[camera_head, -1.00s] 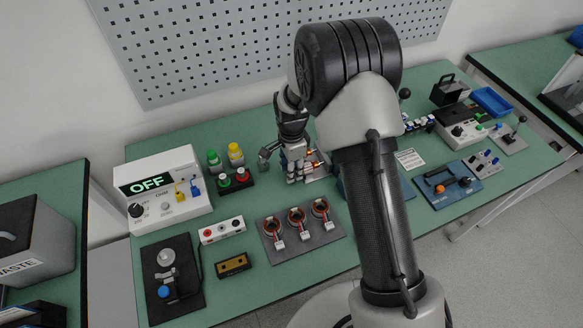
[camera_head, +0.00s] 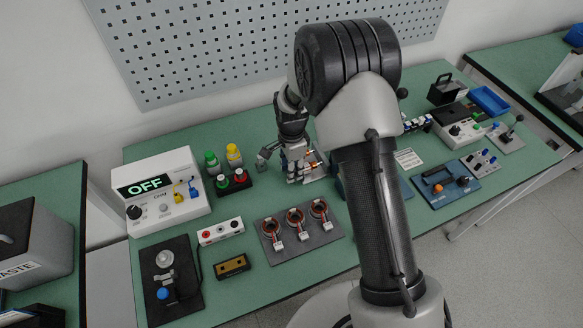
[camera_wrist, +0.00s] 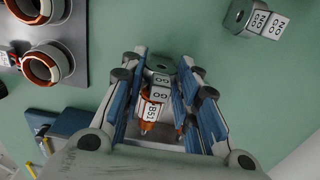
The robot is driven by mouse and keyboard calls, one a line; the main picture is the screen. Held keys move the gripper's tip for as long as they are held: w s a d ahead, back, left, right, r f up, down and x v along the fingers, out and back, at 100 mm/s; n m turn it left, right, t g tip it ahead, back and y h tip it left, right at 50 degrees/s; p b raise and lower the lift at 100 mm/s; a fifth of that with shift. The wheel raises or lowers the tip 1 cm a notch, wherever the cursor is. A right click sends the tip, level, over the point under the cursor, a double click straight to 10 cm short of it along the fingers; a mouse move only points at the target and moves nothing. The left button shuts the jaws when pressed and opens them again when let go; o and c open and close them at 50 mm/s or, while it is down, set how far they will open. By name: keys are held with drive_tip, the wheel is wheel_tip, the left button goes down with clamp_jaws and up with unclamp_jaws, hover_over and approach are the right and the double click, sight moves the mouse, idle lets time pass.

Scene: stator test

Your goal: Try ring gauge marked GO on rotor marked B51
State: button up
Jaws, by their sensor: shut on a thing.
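The ring gauge marked GO (camera_wrist: 161,80), a grey ring with a white-labelled block, is between the fingers of my gripper (camera_wrist: 159,72) in the wrist view. My gripper (camera_head: 294,178) is shut on it. The rotor marked B51 (camera_wrist: 151,111), with copper-orange parts and a white tag, shows just below the gauge in the wrist view, between the fingers. Whether the gauge touches or surrounds the rotor I cannot tell. In the head view the gripper is beside the small rotor stand (camera_head: 318,172), and the gauge is too small to make out.
A ring gauge marked NO GO (camera_wrist: 258,20) lies at the upper right of the wrist view. A grey plate with several copper-wound stators (camera_head: 297,227) lies in front of the gripper. Red and green buttons (camera_head: 233,181) and bottles stand to its left. Green bench surface between them is clear.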

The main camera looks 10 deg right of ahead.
drive_tip(key=shift+d, duration=0.25)
idle(1.3)
drive_tip(key=shift+a, duration=0.15)
drive_tip(key=shift+a, duration=0.25)
drive_tip(key=shift+s+a, duration=0.25)
drive_tip(key=shift+a, duration=0.5)
idle(0.8)
wheel_tip(320, 180, up, 5)
drive_tip(key=p, duration=0.3)
idle(0.6)
